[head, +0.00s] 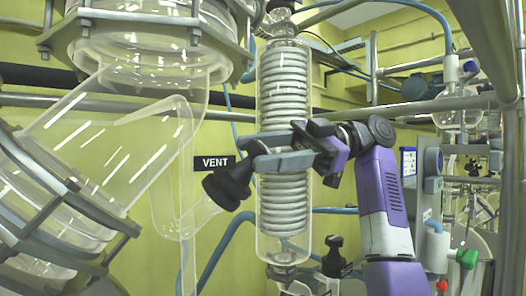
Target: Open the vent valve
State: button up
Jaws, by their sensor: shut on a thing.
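The vent valve has a black knob (228,186), just below a black "VENT" label (214,163) in the head view. The knob is tilted, its wide end toward the lower left. My gripper (248,157) reaches in from the right, in front of the coiled glass condenser. Its grey fingers are shut on the upper right part of the knob. The fingers partly hide that part and the contact. The valve body behind the knob is hard to make out against the clear glass.
The tall glass condenser (284,90) with a white coil stands directly behind my fingers. Large glass pipework (110,150) with metal flanges fills the left. Another black knob (335,257) sits lower right of the condenser. Metal rails and blue hoses cross the scene.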

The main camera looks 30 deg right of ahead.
jog(key=o, duration=1.4)
